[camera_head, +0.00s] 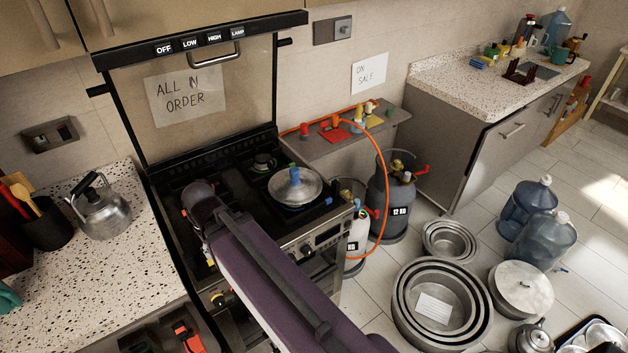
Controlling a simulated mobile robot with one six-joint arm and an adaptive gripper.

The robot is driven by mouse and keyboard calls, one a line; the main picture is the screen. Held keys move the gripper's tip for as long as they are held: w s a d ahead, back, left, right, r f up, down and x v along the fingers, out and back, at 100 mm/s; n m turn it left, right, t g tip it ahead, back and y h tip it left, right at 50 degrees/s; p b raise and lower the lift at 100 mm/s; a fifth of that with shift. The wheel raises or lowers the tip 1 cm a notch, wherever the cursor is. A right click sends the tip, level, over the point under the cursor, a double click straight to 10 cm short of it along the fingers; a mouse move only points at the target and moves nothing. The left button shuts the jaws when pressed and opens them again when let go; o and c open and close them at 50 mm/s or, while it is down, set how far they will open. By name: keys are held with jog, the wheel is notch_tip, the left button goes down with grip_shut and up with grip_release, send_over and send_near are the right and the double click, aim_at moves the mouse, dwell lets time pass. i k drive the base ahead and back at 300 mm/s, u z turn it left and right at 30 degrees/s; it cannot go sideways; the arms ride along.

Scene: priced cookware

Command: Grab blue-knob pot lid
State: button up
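A round silver lid (309,189) with a blue knob (294,176) sits on cookware on the right side of the black stove (240,205). A small green part shows at the top of the knob. The cookware under the lid is mostly hidden. My purple arm crosses the front of the stove from the bottom of the picture, and its grey joint is left of the lid, apart from it. I cannot make out my gripper's fingers anywhere; the arm may hide them.
A steel kettle (101,210) stands on the left speckled counter. Gas cylinders (397,200) and an orange hose stand right of the stove. Nested round pans (400,300), a lidded pot (522,287) and blue water bottles (541,243) are on the tiled floor.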

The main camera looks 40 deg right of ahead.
aim_at(294, 186)
jog(key=z, duration=0.95)
jog(key=k, duration=0.95)
jog(key=u, duration=0.05)
jog(key=i, duration=0.75)
